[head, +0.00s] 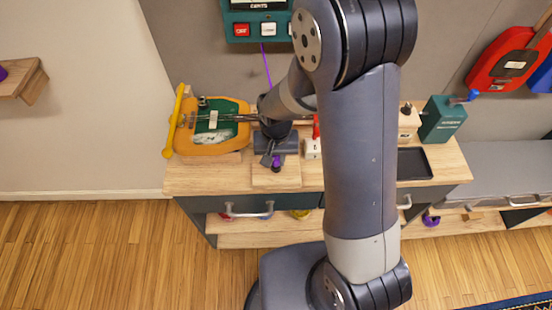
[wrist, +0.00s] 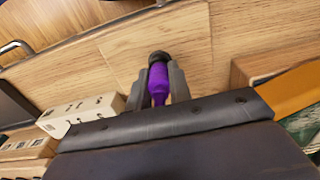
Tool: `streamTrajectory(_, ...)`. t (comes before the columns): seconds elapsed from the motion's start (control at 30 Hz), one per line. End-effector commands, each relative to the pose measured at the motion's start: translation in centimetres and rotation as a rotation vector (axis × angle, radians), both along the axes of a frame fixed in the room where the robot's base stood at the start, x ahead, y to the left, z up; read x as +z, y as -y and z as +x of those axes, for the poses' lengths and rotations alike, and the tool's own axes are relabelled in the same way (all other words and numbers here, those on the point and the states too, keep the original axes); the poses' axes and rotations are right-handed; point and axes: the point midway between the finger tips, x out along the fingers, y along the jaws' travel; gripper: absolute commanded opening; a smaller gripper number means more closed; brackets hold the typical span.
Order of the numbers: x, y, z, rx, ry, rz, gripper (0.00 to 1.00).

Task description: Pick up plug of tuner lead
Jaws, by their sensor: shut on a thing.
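The purple plug (wrist: 158,82) of the tuner lead is between the two fingers of my gripper (wrist: 160,85), which is shut on it. A dark end of the plug shows past the fingertips in the wrist view. In the head view, the plug (head: 277,161) and my gripper (head: 271,160) are over a small wooden block (head: 276,181) at the bench front. Whether the plug touches the block is unclear. The purple lead (head: 266,62) hangs from the green tuner (head: 242,27) on the wall. My arm hides its lower part.
A yellow and green guitar-like body (head: 232,138) lies left of my gripper on the wooden bench (head: 198,181). A cream switch box (head: 312,149) stands close on the right. A green box (head: 442,120) and a black tray (head: 414,163) are farther right. Drawers are below.

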Motion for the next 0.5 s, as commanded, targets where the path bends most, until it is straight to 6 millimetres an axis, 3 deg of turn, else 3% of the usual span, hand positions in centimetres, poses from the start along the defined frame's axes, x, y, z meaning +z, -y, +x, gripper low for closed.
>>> streamTrajectory(0.17, 1.8, 0.0, 0.1, 0.0, 0.006, 0.002, 0.0)
streamTrajectory(0.5, 7.6, 0.0, 0.1, 0.0, 0.005, 0.002, 0.0)
